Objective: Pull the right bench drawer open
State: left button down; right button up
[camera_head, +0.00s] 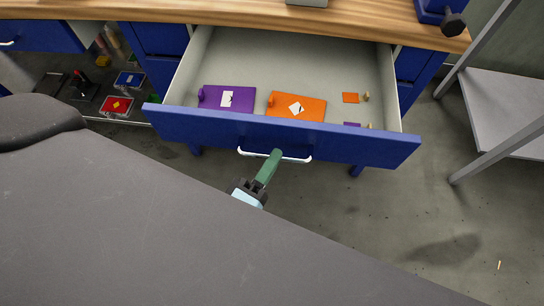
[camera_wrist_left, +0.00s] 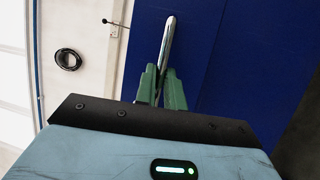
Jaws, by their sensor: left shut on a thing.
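The right bench drawer is pulled out under the wooden worktop, and its blue front (camera_head: 350,146) faces me in the head view. Its pale interior is open to view. A silver bar handle (camera_head: 296,160) runs along the front. My left gripper (camera_head: 271,162) is at the middle of the handle, its green fingers shut on it. In the left wrist view the green fingers (camera_wrist_left: 162,85) close around the lower end of the handle (camera_wrist_left: 168,42), against the blue drawer front (camera_wrist_left: 205,40). My right gripper is not in view.
Inside the drawer lie a purple plate (camera_head: 245,99), an orange plate (camera_head: 312,107) and small pieces. The wooden worktop (camera_head: 220,14) is above. A grey metal stand (camera_head: 495,100) is at the right. A lower shelf with coloured items (camera_head: 115,105) is at the left. Floor in front is clear.

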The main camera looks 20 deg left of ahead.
pick_arm(q)
jog(key=c, duration=1.5)
grip_release()
jog(key=d+b+v, duration=0.1)
jog(key=v, duration=0.6)
jog(key=shift+s+a, duration=0.45)
jog(key=shift+a, duration=0.1)
